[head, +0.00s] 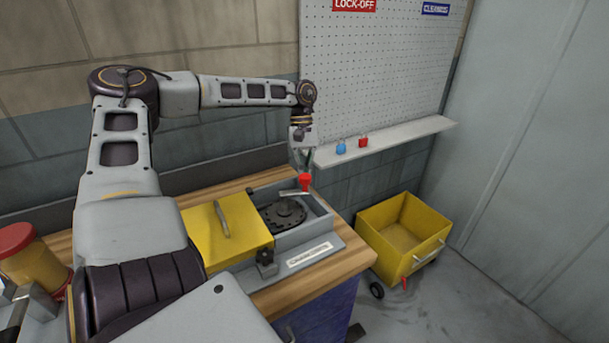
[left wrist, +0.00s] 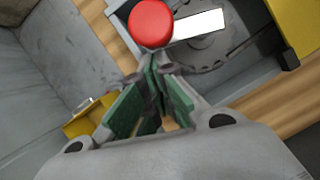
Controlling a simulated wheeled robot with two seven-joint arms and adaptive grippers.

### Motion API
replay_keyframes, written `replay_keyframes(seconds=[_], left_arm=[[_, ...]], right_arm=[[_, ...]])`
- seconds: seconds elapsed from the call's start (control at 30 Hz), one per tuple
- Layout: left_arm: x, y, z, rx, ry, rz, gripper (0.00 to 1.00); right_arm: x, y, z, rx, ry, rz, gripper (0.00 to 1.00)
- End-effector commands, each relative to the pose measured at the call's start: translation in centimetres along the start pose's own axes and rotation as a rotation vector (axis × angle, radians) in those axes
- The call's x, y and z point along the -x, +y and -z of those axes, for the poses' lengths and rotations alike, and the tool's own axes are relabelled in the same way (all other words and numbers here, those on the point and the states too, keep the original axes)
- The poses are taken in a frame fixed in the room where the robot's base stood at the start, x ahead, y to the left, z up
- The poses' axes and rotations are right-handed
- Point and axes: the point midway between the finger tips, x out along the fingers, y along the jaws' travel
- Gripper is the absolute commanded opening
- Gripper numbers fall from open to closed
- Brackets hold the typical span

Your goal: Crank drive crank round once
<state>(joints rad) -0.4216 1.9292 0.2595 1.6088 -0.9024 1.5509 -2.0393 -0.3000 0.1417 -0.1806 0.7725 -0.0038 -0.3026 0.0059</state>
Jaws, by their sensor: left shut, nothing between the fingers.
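The drive crank has a red knob (head: 305,182) and a pale arm (head: 292,193). It sits over a dark toothed wheel (head: 283,213) in an open grey housing on the bench. In the left wrist view the red knob (left wrist: 151,23) is just beyond the fingertips, with the pale crank arm (left wrist: 200,24) reaching right over the wheel. My left gripper (head: 304,168) points down just above the knob. Its green-padded fingers (left wrist: 157,66) are shut with nothing between them. I cannot tell whether the tips touch the knob. My right gripper is in neither view.
A yellow cover (head: 235,208) with a handle lies left of the wheel. A wooden bench (head: 345,262) carries the housing. A yellow cart (head: 385,268) stands on the floor at right. A shelf (head: 400,138) with red and blue padlocks is behind. A red-topped yellow post (head: 28,258) stands left.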

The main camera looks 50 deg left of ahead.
Motion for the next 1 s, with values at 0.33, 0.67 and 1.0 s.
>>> replay_keyframes(seconds=[0.33,0.67,1.0], left_arm=[[4.7,0.1,-0.1,0.0,0.003,-0.002,0.0],[9.3,0.0,-0.1,0.0,0.003,-0.001,0.0],[11.0,0.0,-0.2,-0.002,0.001,-0.002,0.0]], right_arm=[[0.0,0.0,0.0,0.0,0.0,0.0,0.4],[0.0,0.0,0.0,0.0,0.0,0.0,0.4],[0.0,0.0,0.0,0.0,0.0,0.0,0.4]])
